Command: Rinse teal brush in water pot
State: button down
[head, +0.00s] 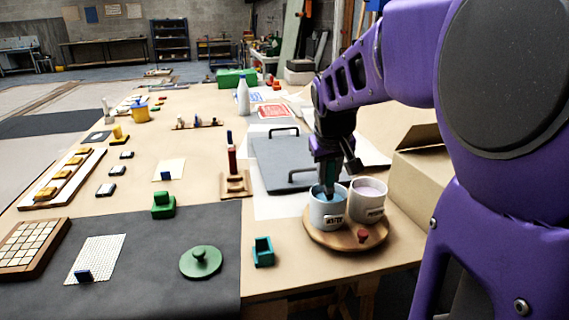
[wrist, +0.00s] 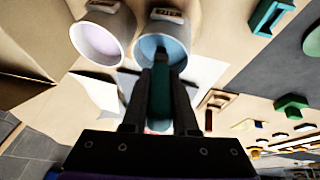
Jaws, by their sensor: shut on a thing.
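The teal brush (wrist: 160,92) is held upright between the fingers of my gripper (wrist: 160,118), which is shut on it. In the head view my gripper (head: 328,160) is above the left pot, and the brush (head: 327,182) reaches down into its mouth. That white water pot (head: 327,215) holds blue liquid and has a label. It also shows in the wrist view (wrist: 175,30). The brush tip is hidden inside the pot, so I cannot tell how deep it is.
A second labelled pot (head: 368,205) with pale pink contents stands right beside it on a round wooden tray (head: 345,240). A small red knob (head: 363,236) is at the tray's front. A teal holder (head: 263,251) and green lid-like disc (head: 201,262) lie left. A cardboard box (head: 420,185) stands right.

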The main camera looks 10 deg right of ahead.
jog(key=shift+s+f, duration=0.1)
jog(key=shift+f, duration=0.4)
dwell(1.1)
jog(key=shift+r+p, duration=2.55)
jog(key=shift+r, duration=1.05)
jog(key=shift+f, duration=0.1)
